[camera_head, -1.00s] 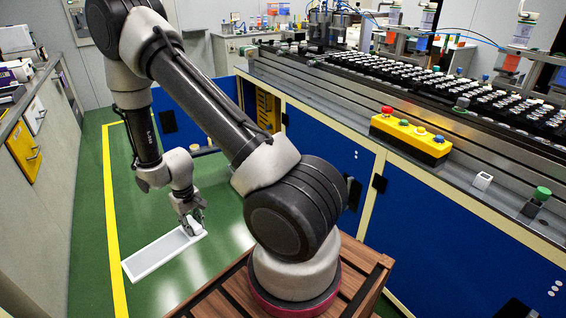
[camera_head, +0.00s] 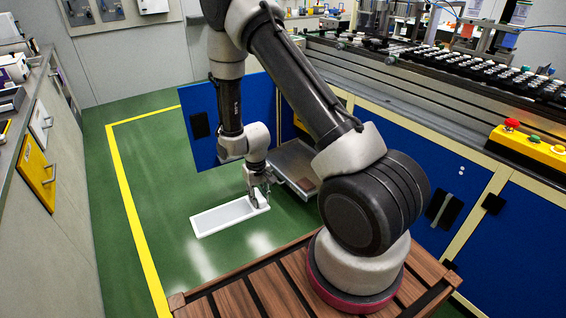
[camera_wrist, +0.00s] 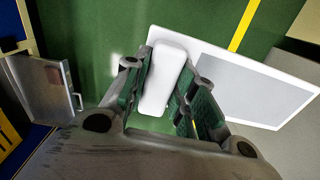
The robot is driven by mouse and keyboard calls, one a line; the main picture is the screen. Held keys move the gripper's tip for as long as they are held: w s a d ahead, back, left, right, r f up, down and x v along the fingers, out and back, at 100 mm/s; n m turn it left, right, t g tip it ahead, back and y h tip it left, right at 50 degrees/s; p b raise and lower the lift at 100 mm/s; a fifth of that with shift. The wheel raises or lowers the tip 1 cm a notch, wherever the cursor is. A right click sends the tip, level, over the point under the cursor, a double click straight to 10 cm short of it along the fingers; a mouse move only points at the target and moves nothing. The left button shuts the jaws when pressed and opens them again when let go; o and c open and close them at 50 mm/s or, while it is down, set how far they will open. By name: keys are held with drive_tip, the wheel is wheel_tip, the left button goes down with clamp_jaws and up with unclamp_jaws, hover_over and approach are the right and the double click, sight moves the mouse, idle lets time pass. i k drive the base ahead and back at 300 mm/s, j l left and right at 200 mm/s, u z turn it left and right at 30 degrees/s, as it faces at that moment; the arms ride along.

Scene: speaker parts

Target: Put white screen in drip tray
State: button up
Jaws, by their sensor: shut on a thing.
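The white screen (camera_head: 222,218) is a flat rectangular panel with a white frame and a grey face. My gripper (camera_head: 262,197) is shut on a white block at its right end, and the panel reaches out to the left over the green floor. In the wrist view the fingers (camera_wrist: 165,85) close around this white block, with the screen's grey face (camera_wrist: 255,88) to the right. A grey metal tray (camera_head: 295,160), probably the drip tray, juts from the blue cabinet just right of my gripper. It shows at the left in the wrist view (camera_wrist: 48,88), apart from the screen, with a brownish patch inside.
An open blue cabinet door (camera_head: 235,120) stands behind my gripper. The workbench (camera_head: 400,70) with machines and a yellow button box (camera_head: 530,148) runs along the right. A grey counter (camera_head: 25,130) lines the left. The green floor between is clear.

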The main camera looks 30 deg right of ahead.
sight(282, 164)
drive_tip(key=i+j, duration=0.1)
drive_tip(key=i, duration=0.8)
drive_tip(key=i+j, duration=0.1)
drive_tip(key=i, duration=0.85)
drive_tip(key=i+z, duration=0.5)
drive_tip(key=i+j+z, duration=0.2)
drive_tip(key=z, duration=0.3)
drive_tip(key=i+z, duration=0.1)
drive_tip(key=i, duration=0.4)
